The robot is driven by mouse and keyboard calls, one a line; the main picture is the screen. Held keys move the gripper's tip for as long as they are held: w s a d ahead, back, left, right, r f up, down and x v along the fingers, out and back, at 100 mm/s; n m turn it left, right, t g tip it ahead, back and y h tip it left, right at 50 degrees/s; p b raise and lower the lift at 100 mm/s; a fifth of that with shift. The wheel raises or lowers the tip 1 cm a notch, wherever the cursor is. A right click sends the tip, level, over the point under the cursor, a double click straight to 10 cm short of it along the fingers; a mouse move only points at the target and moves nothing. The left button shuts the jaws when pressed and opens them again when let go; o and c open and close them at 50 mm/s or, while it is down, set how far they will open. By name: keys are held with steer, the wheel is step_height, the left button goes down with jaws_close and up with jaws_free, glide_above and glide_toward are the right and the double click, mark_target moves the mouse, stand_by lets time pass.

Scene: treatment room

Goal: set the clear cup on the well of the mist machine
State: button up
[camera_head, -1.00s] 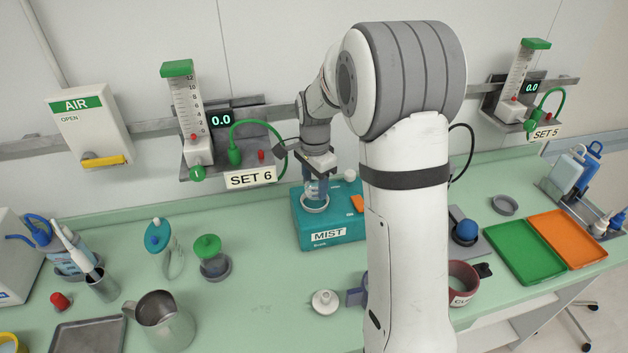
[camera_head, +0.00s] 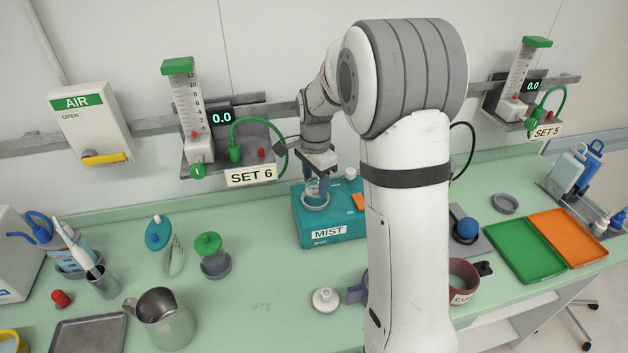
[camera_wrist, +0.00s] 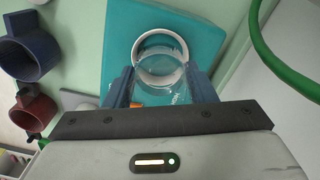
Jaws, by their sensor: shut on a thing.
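The teal mist machine (camera_head: 330,228) stands on the counter against the back wall, with a pale ring-shaped well on its top (camera_head: 315,206). My gripper (camera_head: 316,187) is over the well, pointing down, and is shut on the clear cup (camera_head: 313,188). In the wrist view the clear cup (camera_wrist: 160,78) sits between the two blue fingers of my gripper (camera_wrist: 160,88). The well ring (camera_wrist: 158,36) shows just beyond the cup and overlaps it in the picture. I cannot tell whether the cup's bottom touches the well.
The SET 6 flow meter (camera_head: 198,130) with its green hose hangs on the wall rail just left of my gripper. A white-capped part (camera_head: 326,299) lies in front of the machine. A dark red cup (camera_head: 462,280) and a green tray (camera_head: 522,250) are to the right.

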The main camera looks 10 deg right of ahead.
mark_target(315, 193)
steer(key=shift+f+b, duration=1)
steer(key=shift+f, duration=0.4)
stand_by(0.6)
steer(key=shift+s+f+b, duration=0.3)
steer(key=shift+f, duration=0.2)
stand_by(0.7)
steer(key=o, duration=1.1)
steer(key=shift+f, duration=0.1)
steer(key=shift+w+r+p, duration=0.15)
steer(key=shift+r+p, duration=1.05)
steer(key=shift+r, duration=0.75)
steer(key=shift+w+r+p, duration=0.1)
steer(key=shift+r+p, duration=1.1)
steer(key=shift+r, duration=0.7)
